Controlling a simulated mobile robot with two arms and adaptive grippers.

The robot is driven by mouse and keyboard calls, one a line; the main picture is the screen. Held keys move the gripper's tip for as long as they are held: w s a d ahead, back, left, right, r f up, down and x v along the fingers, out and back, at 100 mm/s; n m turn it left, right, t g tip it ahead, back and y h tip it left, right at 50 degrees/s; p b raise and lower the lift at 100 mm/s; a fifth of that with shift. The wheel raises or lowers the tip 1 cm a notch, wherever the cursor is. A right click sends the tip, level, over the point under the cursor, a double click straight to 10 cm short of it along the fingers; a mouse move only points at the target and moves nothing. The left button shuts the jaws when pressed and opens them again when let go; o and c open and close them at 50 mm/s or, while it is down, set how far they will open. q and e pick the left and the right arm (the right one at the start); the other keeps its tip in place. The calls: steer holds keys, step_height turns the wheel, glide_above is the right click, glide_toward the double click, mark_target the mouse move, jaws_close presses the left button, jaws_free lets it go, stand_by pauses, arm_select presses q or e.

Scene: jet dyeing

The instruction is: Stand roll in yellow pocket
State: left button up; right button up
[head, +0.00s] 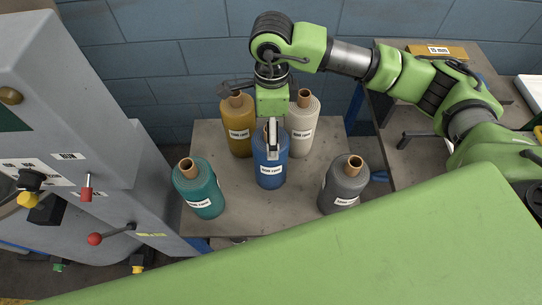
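Several labelled rolls stand upright on a grey table: a mustard-yellow roll (239,136), a white roll (302,128), a blue roll (268,174), a teal roll (201,191) and a grey roll (341,190). My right gripper (273,150) points down at the top of the blue roll, in front of its core. Its light-grey finger overlaps the roll's upper part; whether it grips the core is hidden. I cannot make out a yellow pocket. My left gripper is not in view.
A grey machine (75,130) with knobs and a red-balled lever (95,239) stands at the left. A second table (425,190) at the right carries a yellow labelled block (437,51). A blue block wall (180,50) closes the back. The small table's front middle is bare.

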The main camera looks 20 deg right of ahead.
steer(key=shift+f, duration=0.25)
steer(key=f+p, duration=0.1)
steer(key=f, duration=0.1)
steer(key=f+p, duration=0.1)
steer(key=f, duration=0.1)
steer(key=shift+s+a+f, duration=0.2)
steer(key=shift+f, duration=0.2)
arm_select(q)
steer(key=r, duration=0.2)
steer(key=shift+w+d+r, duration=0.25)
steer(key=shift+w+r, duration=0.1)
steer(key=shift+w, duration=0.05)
arm_select(e)
steer(key=shift+r, duration=0.1)
steer(key=c, duration=2.1)
steer(key=shift+c, duration=0.2)
